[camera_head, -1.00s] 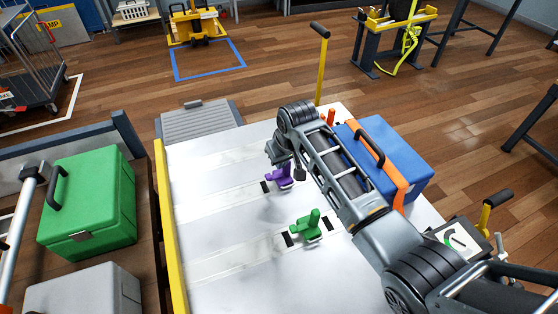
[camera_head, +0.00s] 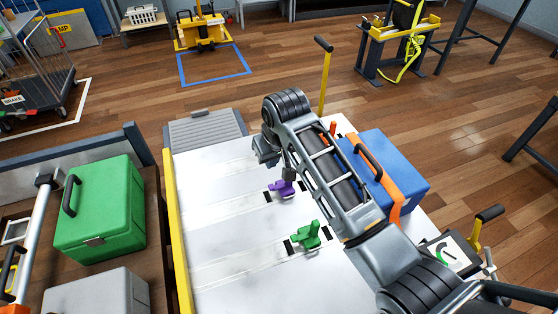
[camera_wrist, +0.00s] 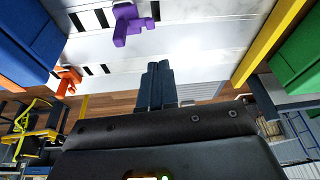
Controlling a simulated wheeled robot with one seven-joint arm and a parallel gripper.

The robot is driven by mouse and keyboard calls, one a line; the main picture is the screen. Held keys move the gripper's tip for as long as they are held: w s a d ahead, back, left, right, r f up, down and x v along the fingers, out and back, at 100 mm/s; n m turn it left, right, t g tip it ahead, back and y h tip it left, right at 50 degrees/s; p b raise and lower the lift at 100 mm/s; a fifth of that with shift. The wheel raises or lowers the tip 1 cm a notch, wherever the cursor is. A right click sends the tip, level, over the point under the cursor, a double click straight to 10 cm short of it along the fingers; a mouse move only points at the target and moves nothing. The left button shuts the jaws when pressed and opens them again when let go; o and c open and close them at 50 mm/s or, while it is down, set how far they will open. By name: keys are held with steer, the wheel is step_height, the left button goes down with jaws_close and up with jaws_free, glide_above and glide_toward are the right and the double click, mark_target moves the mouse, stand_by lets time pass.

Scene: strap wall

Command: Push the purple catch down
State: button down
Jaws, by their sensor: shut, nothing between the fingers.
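The purple catch (camera_head: 282,188) is mounted on the white panel (camera_head: 225,215), beside a dark strap slot. It also shows at the top of the wrist view (camera_wrist: 127,25). My gripper (camera_head: 288,172) is partly hidden by my arm in the head view and appears just above the catch there. In the wrist view my gripper's fingers (camera_wrist: 160,68) are together and empty, with a visible gap between them and the catch. Whether the catch is up or down is hard to tell.
A green catch (camera_head: 307,236) sits nearer on the same panel. A blue case (camera_head: 405,178) with an orange strap stands right of my arm. An orange catch (camera_wrist: 68,80) shows in the wrist view. A yellow rail (camera_head: 176,240) edges the panel's left side; a green case (camera_head: 100,210) lies beyond.

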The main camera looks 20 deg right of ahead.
steer(key=shift+s+a+r, duration=0.3)
steer(key=shift+a+r, duration=0.25)
steer(key=shift+r, duration=0.2)
steer(key=s+a+f+t+y, duration=0.1)
steer(key=s+a+f+t, duration=0.1)
steer(key=s+f, duration=0.7)
steer(key=s+d+m+t, duration=0.1)
steer(key=s+t, duration=0.2)
steer(key=s, duration=1.1)
steer(key=s+d+r+t, duration=0.3)
steer(key=s+d+r, duration=0.1)
steer(key=s+r, duration=0.6)
steer(key=s+d+r+t+h, duration=0.1)
steer(key=s+d+r+t, duration=0.2)
steer(key=s+r, duration=0.8)
steer(key=s, duration=0.3)
steer(key=shift+d+h, duration=0.3)
steer(key=shift+d, duration=0.1)
